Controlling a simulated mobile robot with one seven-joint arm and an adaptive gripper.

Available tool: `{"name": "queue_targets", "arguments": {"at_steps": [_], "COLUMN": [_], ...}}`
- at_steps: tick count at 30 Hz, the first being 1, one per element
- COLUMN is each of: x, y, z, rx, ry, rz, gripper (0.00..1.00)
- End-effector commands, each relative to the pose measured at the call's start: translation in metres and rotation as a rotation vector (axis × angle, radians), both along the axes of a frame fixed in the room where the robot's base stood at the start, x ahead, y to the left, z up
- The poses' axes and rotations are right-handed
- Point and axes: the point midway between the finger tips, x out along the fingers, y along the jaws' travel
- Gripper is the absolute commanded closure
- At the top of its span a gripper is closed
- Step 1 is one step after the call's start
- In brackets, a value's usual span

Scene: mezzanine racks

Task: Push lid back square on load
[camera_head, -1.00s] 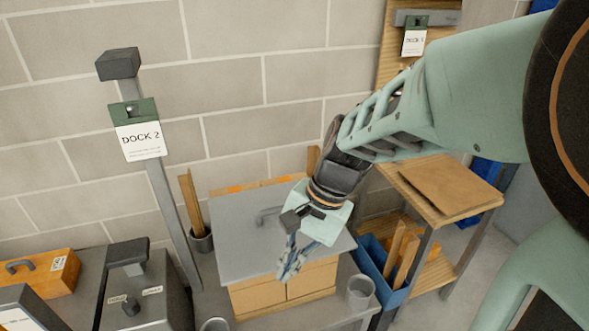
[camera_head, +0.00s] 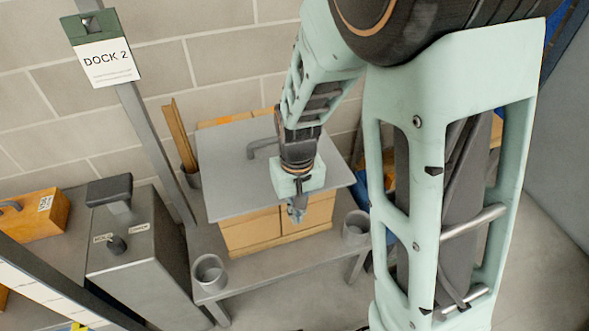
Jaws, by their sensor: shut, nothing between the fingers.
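The grey flat lid (camera_head: 228,165) lies on a load of light brown cartons (camera_head: 265,226) on the grey bench. It sits turned and overhangs the cartons at the front left and at the right. Its dark bar handle (camera_head: 258,150) is partly hidden behind my arm. My gripper (camera_head: 297,216) is shut and empty, pointing down at the lid's front edge, in front of the cartons. I cannot tell whether it touches the lid.
Two grey cups (camera_head: 209,272) (camera_head: 356,227) stand on the bench (camera_head: 270,268) at either side of the load. A post with a DOCK 2 sign (camera_head: 103,60) rises at the left, beside a grey machine box (camera_head: 138,255). Wooden strips (camera_head: 180,136) stand behind the lid's left side.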

Motion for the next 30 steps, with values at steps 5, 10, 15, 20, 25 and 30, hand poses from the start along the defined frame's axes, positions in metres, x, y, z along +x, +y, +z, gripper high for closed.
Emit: {"name": "queue_targets", "arguments": {"at_steps": [5, 10, 15, 20, 25, 30], "x": [0.017, 0.033, 0.038, 0.039, 0.040, 0.060], "y": [0.005, 0.009, 0.011, 0.011, 0.011, 0.016], "z": [-0.015, -0.014, -0.014, -0.014, -0.014, -0.014], "rx": [0.000, 0.000, 0.000, 0.000, 0.000, -0.001], "ry": [-0.002, -0.001, 0.000, 0.000, 0.000, -0.001], "rz": [-0.001, -0.002, -0.002, -0.002, -0.002, -0.003], "gripper": [1.00, 1.00, 1.00, 1.00, 1.00, 1.00]}}
